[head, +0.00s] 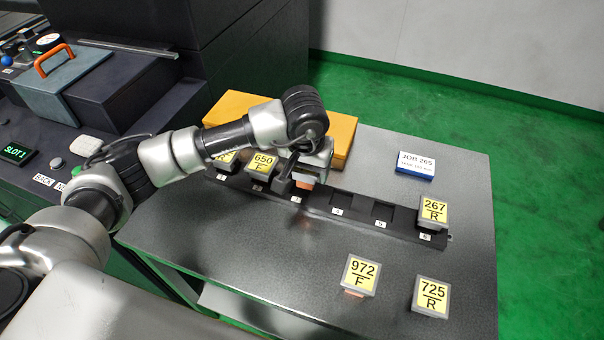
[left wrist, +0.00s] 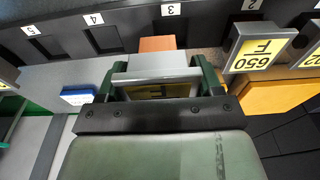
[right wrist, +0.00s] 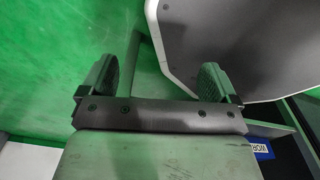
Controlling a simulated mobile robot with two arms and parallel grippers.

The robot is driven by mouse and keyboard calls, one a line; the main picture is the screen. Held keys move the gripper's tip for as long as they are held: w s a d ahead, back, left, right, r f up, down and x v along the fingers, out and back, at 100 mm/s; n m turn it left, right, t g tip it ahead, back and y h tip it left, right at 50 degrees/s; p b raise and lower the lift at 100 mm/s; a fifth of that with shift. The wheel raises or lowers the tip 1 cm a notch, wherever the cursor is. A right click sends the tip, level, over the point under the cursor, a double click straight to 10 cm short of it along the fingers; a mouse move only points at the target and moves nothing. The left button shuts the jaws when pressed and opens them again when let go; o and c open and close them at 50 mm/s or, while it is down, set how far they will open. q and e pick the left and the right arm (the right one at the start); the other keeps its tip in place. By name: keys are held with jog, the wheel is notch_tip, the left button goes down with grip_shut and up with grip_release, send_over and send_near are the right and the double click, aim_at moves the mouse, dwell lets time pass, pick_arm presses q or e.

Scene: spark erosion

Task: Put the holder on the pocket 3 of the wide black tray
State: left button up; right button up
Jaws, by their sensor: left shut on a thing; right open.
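The wide black tray (head: 316,206) lies across the table with a row of numbered pockets. My left gripper (head: 304,174) is shut on a grey holder (head: 307,182) with a copper-coloured block at its end. It is over the tray by the label 3. In the left wrist view the holder (left wrist: 158,66) sits between the fingers (left wrist: 160,78), its yellow label partly showing an F, its copper block pointing to label 3. Whether the holder touches the pocket cannot be told. My right gripper (right wrist: 160,76) is open and empty, away from the tray.
Holder 650 F (head: 262,163) and another holder (head: 225,158) fill pockets 2 and 1; holder 267 R (head: 433,211) is in pocket 6. Pockets 4 and 5 are empty. Holders 972 F (head: 360,275) and 725 R (head: 430,297) stand in front. A yellow box (head: 343,133) and blue-white job block (head: 416,164) are behind.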

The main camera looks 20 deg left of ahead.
aim_at(302, 177)
pick_arm(q)
jog(key=shift+w+a+f, duration=0.7)
jog(key=shift+a, duration=0.1)
notch_tip(302, 177, down, 4)
jog(key=shift+r+p, duration=0.15)
jog(key=shift+p, duration=0.35)
pick_arm(e)
jog(key=shift+w+d+r, duration=0.4)
jog(key=shift+d+r, duration=0.15)
jog(key=shift+r, duration=0.1)
pick_arm(q)
jog(key=shift+f+b, duration=0.3)
jog(key=o, duration=1.3)
pick_arm(e)
jog(key=shift+f, duration=0.25)
jog(key=shift+a, duration=0.1)
